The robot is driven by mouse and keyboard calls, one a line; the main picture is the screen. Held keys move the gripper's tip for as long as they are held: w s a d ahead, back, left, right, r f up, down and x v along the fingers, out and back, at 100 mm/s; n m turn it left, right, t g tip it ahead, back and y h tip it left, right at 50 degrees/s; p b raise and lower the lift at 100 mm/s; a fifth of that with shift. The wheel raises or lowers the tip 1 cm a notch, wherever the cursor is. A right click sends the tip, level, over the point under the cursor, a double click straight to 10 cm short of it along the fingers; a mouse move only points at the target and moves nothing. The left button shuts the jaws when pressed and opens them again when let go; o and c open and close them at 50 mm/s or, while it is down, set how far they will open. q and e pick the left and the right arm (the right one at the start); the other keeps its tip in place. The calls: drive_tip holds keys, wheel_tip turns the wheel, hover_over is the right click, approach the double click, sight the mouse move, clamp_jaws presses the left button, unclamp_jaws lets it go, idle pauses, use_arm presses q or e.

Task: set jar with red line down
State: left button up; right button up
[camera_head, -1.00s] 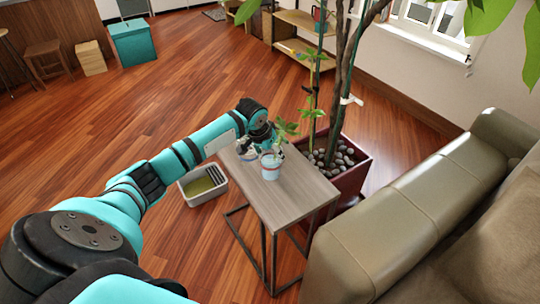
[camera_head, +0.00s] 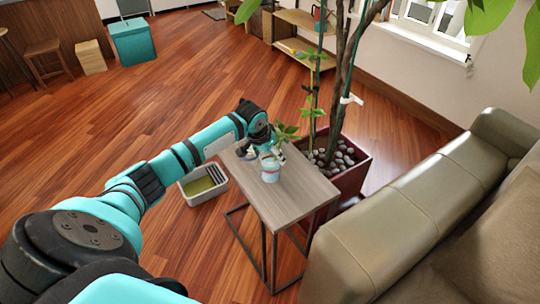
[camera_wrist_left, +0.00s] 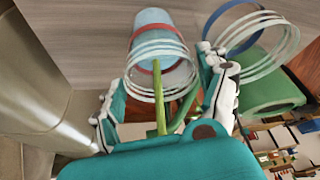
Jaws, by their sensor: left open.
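The jar with the red line (camera_head: 270,173) is pale blue and stands on the small side table (camera_head: 293,204), with a green sprig rising from it. In the left wrist view the same jar (camera_wrist_left: 155,47) shows its red band and clear rings at its mouth, between and beyond the fingers. My left gripper (camera_head: 266,151) is at the jar's far upper side; in the wrist view its fingers (camera_wrist_left: 163,98) are spread on either side of the green stems. Whether a finger touches the jar cannot be told. My right gripper is not in view.
A second jar with a blue ring (camera_wrist_left: 228,18) is close beside the right finger in the wrist view. A potted tree (camera_head: 345,175) stands behind the table and a sofa (camera_head: 400,215) to its right. A grey bin (camera_head: 190,199) is on the floor. The table's near part is bare.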

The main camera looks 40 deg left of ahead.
use_arm(q)
drive_tip(key=v, duration=1.1)
drive_tip(key=shift+r+p, duration=0.15)
drive_tip(key=shift+p, duration=0.15)
drive_tip(key=shift+s, duration=0.15)
